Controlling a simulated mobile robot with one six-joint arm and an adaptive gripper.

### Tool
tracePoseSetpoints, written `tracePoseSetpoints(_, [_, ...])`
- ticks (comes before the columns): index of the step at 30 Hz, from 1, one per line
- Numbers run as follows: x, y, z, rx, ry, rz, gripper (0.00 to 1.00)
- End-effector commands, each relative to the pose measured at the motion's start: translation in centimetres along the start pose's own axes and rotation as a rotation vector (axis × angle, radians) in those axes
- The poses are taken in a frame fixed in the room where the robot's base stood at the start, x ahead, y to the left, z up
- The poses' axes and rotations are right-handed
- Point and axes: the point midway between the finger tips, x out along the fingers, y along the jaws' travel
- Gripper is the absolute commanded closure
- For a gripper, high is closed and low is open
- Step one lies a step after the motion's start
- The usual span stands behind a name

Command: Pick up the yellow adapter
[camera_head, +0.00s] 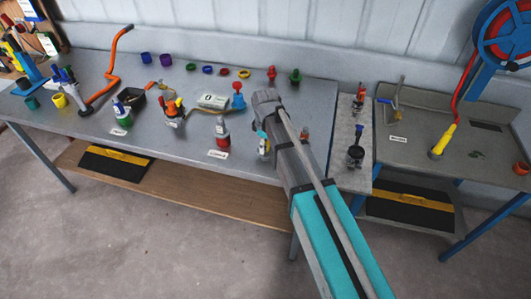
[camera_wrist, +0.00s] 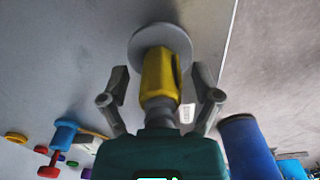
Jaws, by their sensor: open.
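In the wrist view the yellow adapter (camera_wrist: 155,78) is a yellow body with a broad grey round flange (camera_wrist: 148,38) at its far end and a grey neck at its near end. My gripper (camera_wrist: 160,70) is open, with one finger on each side of the adapter. A gap shows between each finger and the yellow body, so the fingers appear apart from it. In the head view my arm covers the gripper's fingers, and I cannot clearly make out the adapter there.
Coloured rings lie towards the back. A narrow stand (camera_head: 350,170) with valves is right of my arm. In the wrist view a blue cylinder (camera_wrist: 247,145) is close on the right.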

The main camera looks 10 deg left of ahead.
Motion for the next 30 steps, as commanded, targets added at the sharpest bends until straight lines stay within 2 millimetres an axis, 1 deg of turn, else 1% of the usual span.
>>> tracePoseSetpoints(15, [-0.04, 0.00, 0.00, 0.000, 0.000, 0.000, 0.19])
tracePoseSetpoints(17, [-0.03, 0.00, 0.00, 0.000, 0.000, 0.000, 0.30])
tracePoseSetpoints(18, [-0.03, 0.00, 0.00, 0.000, 0.000, 0.000, 0.38])
tracePoseSetpoints(20, [-0.03, 0.00, 0.00, 0.000, 0.000, 0.000, 0.49])
tracePoseSetpoints(21, [-0.03, 0.00, 0.00, 0.000, 0.000, 0.000, 0.56])
tracePoseSetpoints(23, [-0.03, 0.00, 0.00, 0.000, 0.000, 0.000, 0.67])
tracePoseSetpoints(24, [-0.03, 0.00, 0.00, 0.000, 0.000, 0.000, 0.75])
tracePoseSetpoints(28, [-0.03, 0.00, 0.00, 0.000, 0.000, 0.000, 0.99])
tracePoseSetpoints(30, [-0.03, 0.00, 0.00, 0.000, 0.000, 0.000, 1.00])
